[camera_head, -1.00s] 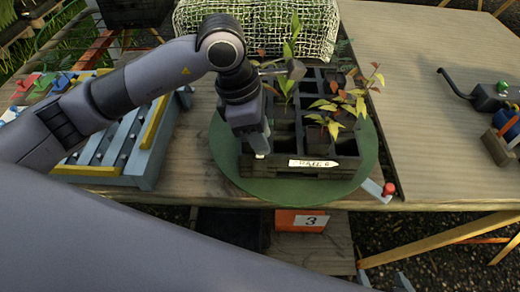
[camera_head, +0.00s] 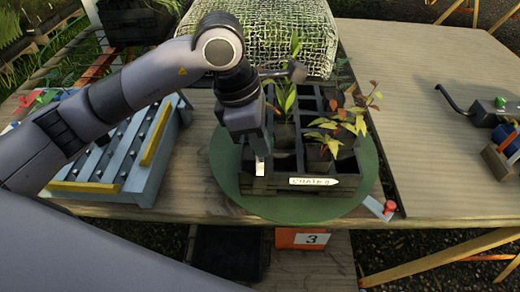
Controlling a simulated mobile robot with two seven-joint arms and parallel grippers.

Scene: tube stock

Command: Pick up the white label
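The white label (camera_head: 313,182) is a small pointed strip with dark lettering. It lies along the front edge of the black cell tray (camera_head: 256,185), toward the right. The tray stands on a round green disc (camera_head: 366,178) and holds leafy seedlings (camera_head: 325,135). My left gripper (camera_head: 260,170) points down at the tray's front left, to the left of the label and apart from it. Only one pale fingertip shows clearly, so its opening cannot be told. My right gripper is not in view.
A blue rack with yellow bars (camera_head: 145,182) stands left. Wire mesh (camera_head: 270,50) lies behind the tray. A small red-topped piece (camera_head: 389,207) sits by the front edge. The right tabletop (camera_head: 430,150) is mostly clear.

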